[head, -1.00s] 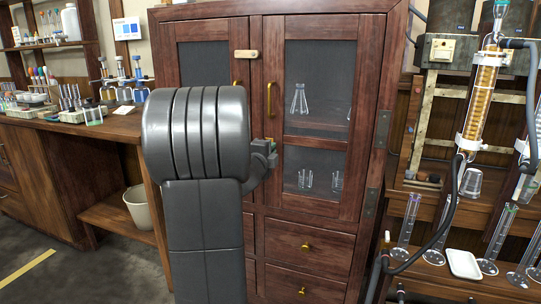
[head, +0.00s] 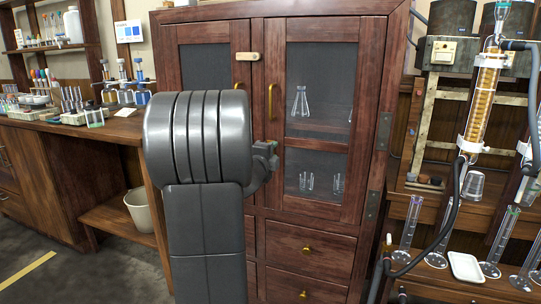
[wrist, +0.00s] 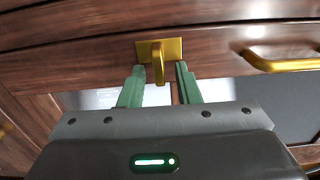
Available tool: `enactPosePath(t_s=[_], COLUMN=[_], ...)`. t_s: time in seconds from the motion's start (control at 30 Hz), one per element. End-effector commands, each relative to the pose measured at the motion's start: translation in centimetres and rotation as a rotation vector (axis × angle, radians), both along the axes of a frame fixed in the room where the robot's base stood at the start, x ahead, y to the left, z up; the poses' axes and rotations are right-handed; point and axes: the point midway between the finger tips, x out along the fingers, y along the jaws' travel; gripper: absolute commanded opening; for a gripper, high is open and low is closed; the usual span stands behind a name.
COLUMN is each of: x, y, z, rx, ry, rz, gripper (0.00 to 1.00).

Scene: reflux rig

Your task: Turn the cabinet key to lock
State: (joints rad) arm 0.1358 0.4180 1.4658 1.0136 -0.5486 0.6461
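The wooden cabinet (head: 313,226) stands in the middle of the head view with both glazed doors closed. In the wrist view, a brass key (wrist: 159,70) sticks out of a square brass plate (wrist: 173,48) on the cabinet's wood. My gripper (wrist: 160,73) is open, with one green finger on each side of the key. A gap shows between the key and each finger. In the head view, my gripper (head: 266,157) is at the door front, partly behind my arm. The key cannot be made out there.
Brass door handles (head: 271,101) and a pale wooden latch (head: 248,56) are on the cabinet front. One handle (wrist: 285,62) shows right of the key in the wrist view. Glassware and a reflux column (head: 484,90) stand right; a bench (head: 120,128) stands left.

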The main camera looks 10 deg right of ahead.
Motion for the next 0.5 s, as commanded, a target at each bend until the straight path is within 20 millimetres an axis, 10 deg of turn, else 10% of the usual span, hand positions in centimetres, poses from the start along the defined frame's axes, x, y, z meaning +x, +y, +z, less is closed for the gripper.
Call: enactPosePath(t_s=[0.5], x=[-7.5], y=[5.1], z=[0.2], rx=[0.001], ry=[0.001], rz=[0.003], gripper=[0.30])
